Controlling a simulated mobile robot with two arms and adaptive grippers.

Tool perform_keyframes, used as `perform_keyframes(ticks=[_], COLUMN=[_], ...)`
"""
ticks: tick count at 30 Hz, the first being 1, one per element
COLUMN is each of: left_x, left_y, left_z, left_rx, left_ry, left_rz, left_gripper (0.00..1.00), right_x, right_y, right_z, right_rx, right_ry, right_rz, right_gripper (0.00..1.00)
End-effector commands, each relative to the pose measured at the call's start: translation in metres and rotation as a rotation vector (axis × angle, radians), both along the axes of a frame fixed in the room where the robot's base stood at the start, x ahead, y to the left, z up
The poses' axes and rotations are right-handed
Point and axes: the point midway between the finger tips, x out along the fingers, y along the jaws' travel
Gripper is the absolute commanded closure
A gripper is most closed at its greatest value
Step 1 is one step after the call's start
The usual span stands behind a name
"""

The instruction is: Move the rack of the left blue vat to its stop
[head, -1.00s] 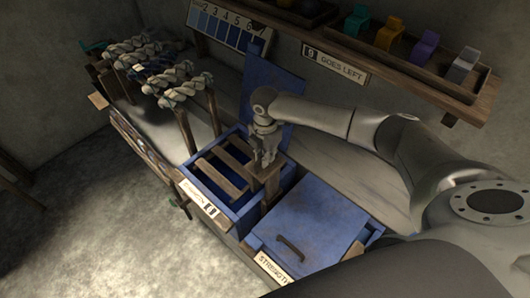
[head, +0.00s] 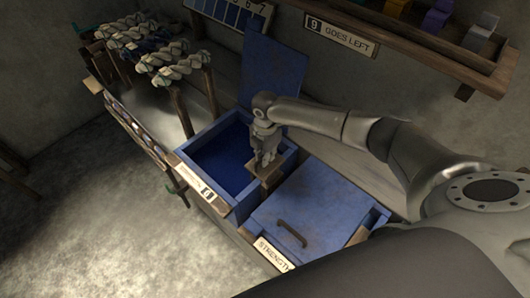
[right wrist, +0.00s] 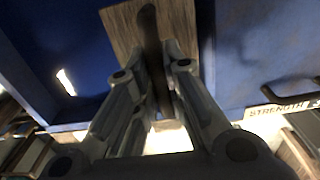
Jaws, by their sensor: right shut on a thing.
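The left blue vat (head: 238,209) stands open, its lid (head: 275,75) tilted up behind it. Dark blue liquid (head: 222,160) fills it, and no rack bars show above the surface. The rack's wooden end piece (head: 268,183) shows at the vat's right side. My right gripper (head: 265,163) is over this end piece. In the right wrist view its fingers (right wrist: 163,80) are shut on a dark upright grip of the rack (right wrist: 152,45), in front of a wooden board. The rest of the rack is hidden. My left gripper is not in view.
A second blue vat, lid closed (head: 318,205) with a dark handle, stands to the right. Twisted yarn skeins (head: 165,55) hang on posts to the left. A shelf (head: 440,55) with coloured blocks is on the wall. The floor at lower left is clear.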

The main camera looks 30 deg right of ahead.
Motion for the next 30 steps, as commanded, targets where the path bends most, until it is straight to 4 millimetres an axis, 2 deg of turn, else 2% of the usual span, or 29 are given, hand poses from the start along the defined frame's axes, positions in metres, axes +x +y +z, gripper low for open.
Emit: perform_keyframes(ticks=[1, 12, 24, 25, 30], left_x=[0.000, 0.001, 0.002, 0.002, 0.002], left_y=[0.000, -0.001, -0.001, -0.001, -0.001], left_z=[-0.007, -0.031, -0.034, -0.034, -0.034], left_rx=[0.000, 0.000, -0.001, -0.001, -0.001], left_ry=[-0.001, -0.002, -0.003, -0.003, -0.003], left_rz=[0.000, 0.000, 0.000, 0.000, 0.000], left_gripper=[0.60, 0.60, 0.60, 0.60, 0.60], right_x=[-0.006, -0.006, -0.007, -0.007, -0.005], right_y=[0.000, 0.000, -0.001, -0.001, -0.001], right_z=[-0.014, -0.050, -0.057, -0.057, -0.056], right_rx=[-0.004, -0.003, -0.005, -0.006, -0.004], right_ry=[0.017, 0.019, 0.018, 0.019, 0.014], right_rz=[0.001, 0.001, 0.001, 0.001, 0.001], right_gripper=[1.00, 1.00, 1.00, 0.85, 0.63])
